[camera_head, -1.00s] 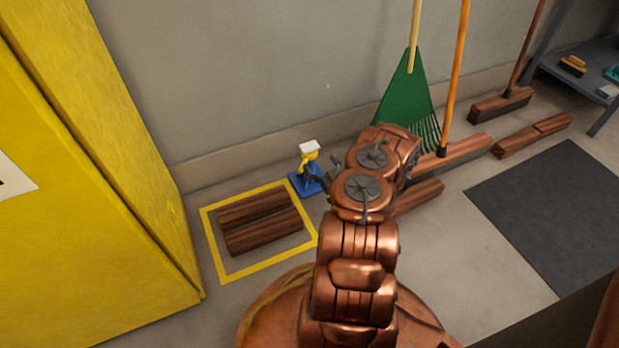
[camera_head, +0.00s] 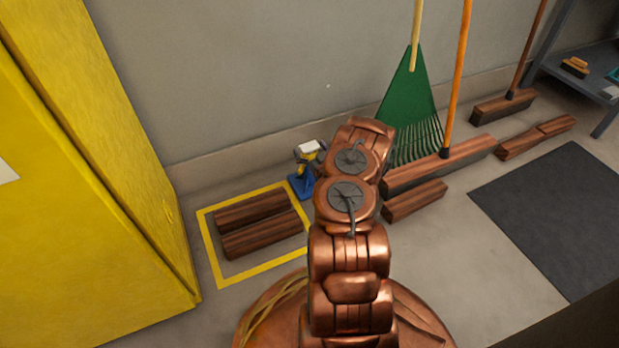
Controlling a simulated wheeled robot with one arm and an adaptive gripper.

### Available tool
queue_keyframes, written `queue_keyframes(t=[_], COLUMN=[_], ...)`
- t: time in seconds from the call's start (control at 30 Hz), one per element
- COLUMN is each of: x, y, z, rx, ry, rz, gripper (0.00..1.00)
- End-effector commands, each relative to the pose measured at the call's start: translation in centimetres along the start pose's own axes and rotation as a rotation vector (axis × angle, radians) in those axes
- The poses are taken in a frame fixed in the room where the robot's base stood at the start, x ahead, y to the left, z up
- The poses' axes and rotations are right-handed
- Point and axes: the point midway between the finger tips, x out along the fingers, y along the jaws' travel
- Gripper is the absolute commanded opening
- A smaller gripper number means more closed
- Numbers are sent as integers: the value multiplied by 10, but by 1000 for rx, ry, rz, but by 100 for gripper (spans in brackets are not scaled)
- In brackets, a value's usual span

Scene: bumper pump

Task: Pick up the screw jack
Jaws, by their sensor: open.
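The screw jack (camera_head: 299,186) stands upright on the floor near the wall, just beyond the right corner of the yellow floor outline. It has a blue base, a yellow body and a white top. My gripper (camera_head: 309,158) is open at the jack's upper part, with dark finger parts showing on its left and right. Whether the fingers touch the jack cannot be told. My copper-coloured arm hides the jack's right side and much of the gripper.
Wooden blocks (camera_head: 256,224) lie inside the yellow outline (camera_head: 212,255). A yellow cabinet (camera_head: 95,230) stands at left. A green rake (camera_head: 411,100), brooms (camera_head: 440,165) and a loose wooden block (camera_head: 415,200) are to the right. A dark mat (camera_head: 560,220) lies on clear floor at right.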

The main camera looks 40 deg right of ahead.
Motion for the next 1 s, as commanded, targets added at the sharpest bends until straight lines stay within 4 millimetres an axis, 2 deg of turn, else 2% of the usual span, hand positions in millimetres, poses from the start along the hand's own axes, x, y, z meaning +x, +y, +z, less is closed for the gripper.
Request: queue_keyframes(t=[0.07,0.17,1.0], x=[0,0,0], y=[0,0,0], z=[0,0,0], rx=[0,0,-1], ry=[0,0,0], rz=[0,0,0], gripper=[100,91,3])
